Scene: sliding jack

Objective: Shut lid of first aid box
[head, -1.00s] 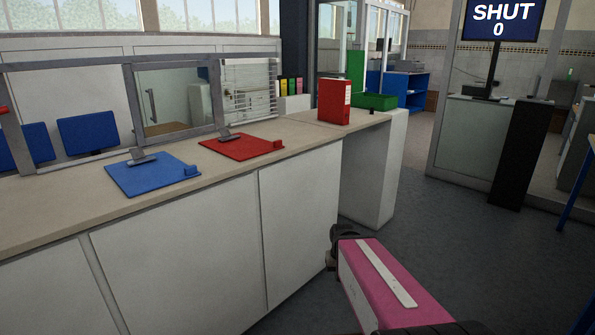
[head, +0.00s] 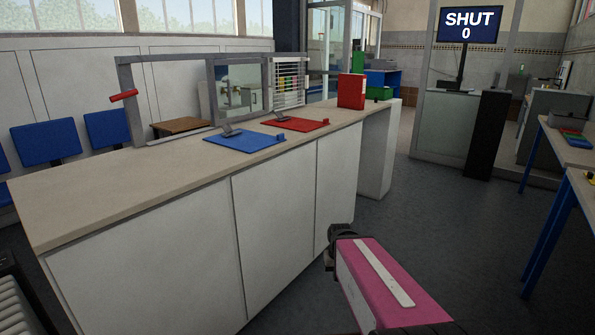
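A green box (head: 378,94) stands at the far end of the counter, partly hidden behind a red upright binder. A green upright panel (head: 357,62) shows behind the binder and looks like the box's raised lid. No marking can be read, so I cannot tell for sure that this is the first aid box. My pink arm link reaches in from the bottom right, well short of the box, with a dark joint at its far end. I can make out no gripper fingers.
The long counter (head: 110,185) carries a blue clipboard (head: 245,139), a red clipboard (head: 296,124) and the binder (head: 351,91). A sliding window frame (head: 215,95) stands on it. Free floor (head: 440,215) lies right of the counter. A blue-legged table (head: 575,150) stands at right.

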